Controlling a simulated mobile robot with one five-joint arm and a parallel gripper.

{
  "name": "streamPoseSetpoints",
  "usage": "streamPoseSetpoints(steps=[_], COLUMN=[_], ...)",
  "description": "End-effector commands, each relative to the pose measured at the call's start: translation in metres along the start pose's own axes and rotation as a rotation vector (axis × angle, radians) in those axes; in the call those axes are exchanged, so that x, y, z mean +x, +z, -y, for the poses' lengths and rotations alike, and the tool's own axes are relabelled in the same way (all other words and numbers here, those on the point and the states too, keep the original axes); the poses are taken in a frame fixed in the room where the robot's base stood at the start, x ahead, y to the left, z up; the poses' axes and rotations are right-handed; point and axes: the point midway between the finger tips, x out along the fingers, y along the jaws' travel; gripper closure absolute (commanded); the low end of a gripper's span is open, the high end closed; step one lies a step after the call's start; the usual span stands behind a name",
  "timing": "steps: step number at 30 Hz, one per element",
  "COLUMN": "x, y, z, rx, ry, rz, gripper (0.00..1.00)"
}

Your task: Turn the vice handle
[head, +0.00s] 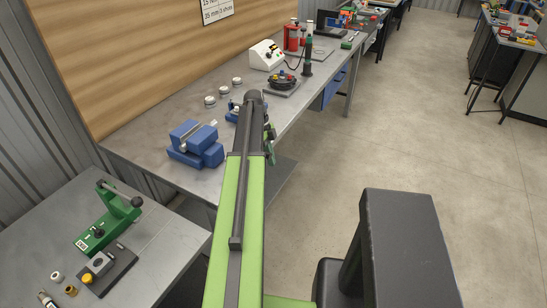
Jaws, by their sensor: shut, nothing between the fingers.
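A blue vice (193,146) with pale metal jaws stands on the long grey workbench, left of my arm. I cannot make out its handle clearly. A smaller blue piece (232,116) shows behind the vice, partly covered by my arm. My green and black arm reaches forward over the bench edge, to the right of the vice. My gripper (270,148) shows only in part beside the far end of the arm, as small dark and green parts. It is shut and empty, and it looks apart from the vice. Its fingertips are mostly hidden.
Several small round pieces (210,101) lie behind the vice. A black round fixture (283,82) and a white control box (267,56) stand farther along the bench. A green clamp tool (106,220) is on the nearer left table. The floor (400,120) to the right is clear.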

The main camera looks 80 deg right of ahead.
Motion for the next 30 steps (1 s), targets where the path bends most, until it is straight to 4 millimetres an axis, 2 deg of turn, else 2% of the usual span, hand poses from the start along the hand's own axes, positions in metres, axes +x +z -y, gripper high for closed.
streamPoseSetpoints(steps=[1,18,22,30], x=[-0.012,-0.149,-0.163,-0.162], y=[0.005,-0.007,-0.007,-0.006], z=[-0.002,0.013,0.015,0.017], rx=[-0.002,0.012,0.014,0.015], ry=[-0.004,-0.014,-0.016,-0.016], rz=[0.009,0.010,0.011,0.010], gripper=[1.00,1.00,1.00,1.00])
